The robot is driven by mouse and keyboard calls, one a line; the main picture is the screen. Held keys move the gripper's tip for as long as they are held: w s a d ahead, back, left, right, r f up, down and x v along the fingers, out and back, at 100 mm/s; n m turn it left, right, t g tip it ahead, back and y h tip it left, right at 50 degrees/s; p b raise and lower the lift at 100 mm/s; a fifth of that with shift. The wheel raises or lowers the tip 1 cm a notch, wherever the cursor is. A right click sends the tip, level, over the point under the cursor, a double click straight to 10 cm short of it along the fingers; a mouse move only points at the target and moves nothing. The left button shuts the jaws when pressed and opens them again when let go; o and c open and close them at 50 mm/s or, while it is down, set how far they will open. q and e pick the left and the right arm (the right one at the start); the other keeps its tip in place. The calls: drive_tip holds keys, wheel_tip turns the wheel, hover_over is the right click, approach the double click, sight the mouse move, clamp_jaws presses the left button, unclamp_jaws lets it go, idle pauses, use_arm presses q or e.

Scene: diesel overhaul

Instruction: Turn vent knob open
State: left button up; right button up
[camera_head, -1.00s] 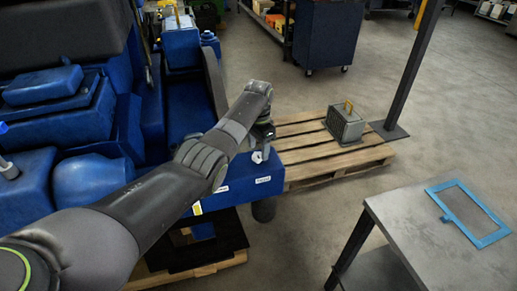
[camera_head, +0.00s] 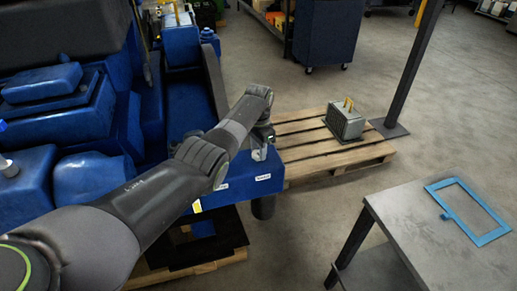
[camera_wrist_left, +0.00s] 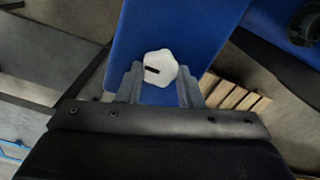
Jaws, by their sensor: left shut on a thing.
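The vent knob (camera_wrist_left: 158,68) is a white, lobed knob with a short black mark, on a blue block (camera_wrist_left: 178,30) in the left wrist view. My left gripper (camera_wrist_left: 160,82) has its two fingers on either side of the knob, shut on it. In the head view my left gripper (camera_head: 259,150) is at the blue engine's front corner, above a labelled face (camera_head: 240,180). The knob itself is hidden there by the gripper and arm. My right gripper is in neither view.
A pallet (camera_head: 310,150) with a grey, yellow-handled box (camera_head: 345,120) lies right of the engine. A grey table (camera_head: 420,225) with a blue frame (camera_head: 468,212) stands at the lower right. A dark post (camera_head: 405,75) rises behind the pallet. Open floor lies between.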

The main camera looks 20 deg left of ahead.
use_arm(q)
drive_tip(key=shift+n, duration=0.4)
drive_tip(key=n+p, duration=0.1)
drive_tip(key=n, duration=0.2)
drive_tip(key=shift+r+n, duration=0.1)
drive_tip(key=shift+n, duration=0.2)
drive_tip(key=n+p, duration=0.1)
drive_tip(key=n, duration=0.3)
drive_tip(key=shift+a+n, duration=0.15)
drive_tip(key=shift+n, duration=0.15)
drive_tip(key=n+p, duration=0.1)
drive_tip(key=n, duration=0.3)
drive_tip(key=shift+a+n+p, duration=0.1)
drive_tip(key=shift+n+p, duration=0.2)
drive_tip(key=shift+n, duration=2.1)
drive_tip(key=o, duration=1)
